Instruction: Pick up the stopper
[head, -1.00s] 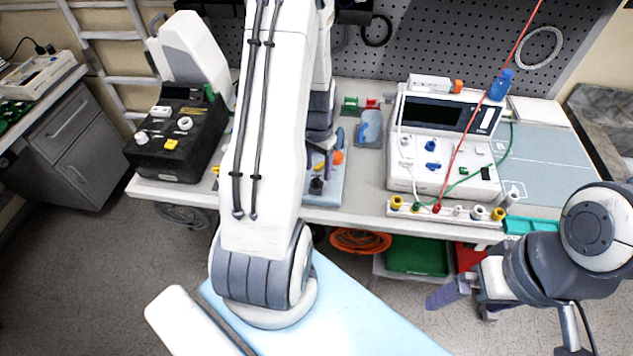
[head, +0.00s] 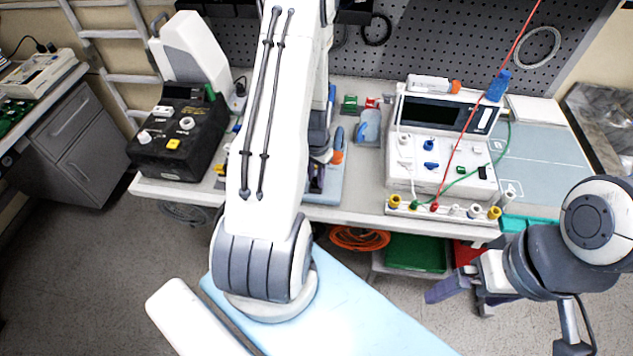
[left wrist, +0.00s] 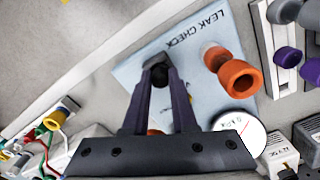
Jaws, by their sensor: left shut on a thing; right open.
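The stopper (left wrist: 158,73) is a small dark, rounded piece between my left fingertips in the left wrist view. My left gripper (left wrist: 159,66) is shut on it, over the light-blue plate (left wrist: 133,72) marked "LEAK CHECK". I cannot tell whether the stopper still touches the plate. In the head view, my left gripper (head: 317,182) is partly hidden behind my left arm, low over the plate (head: 332,188), and the stopper is not clearly seen. My right gripper (head: 458,298) is open and empty, in front of the bench at the lower right.
An orange-ended piece (left wrist: 238,78) stands on the plate beside my left fingers, near a round white gauge (left wrist: 242,130). A pump tester (head: 440,150) with coloured sockets and leads stands right of the plate. A black box (head: 178,138) stands at the left.

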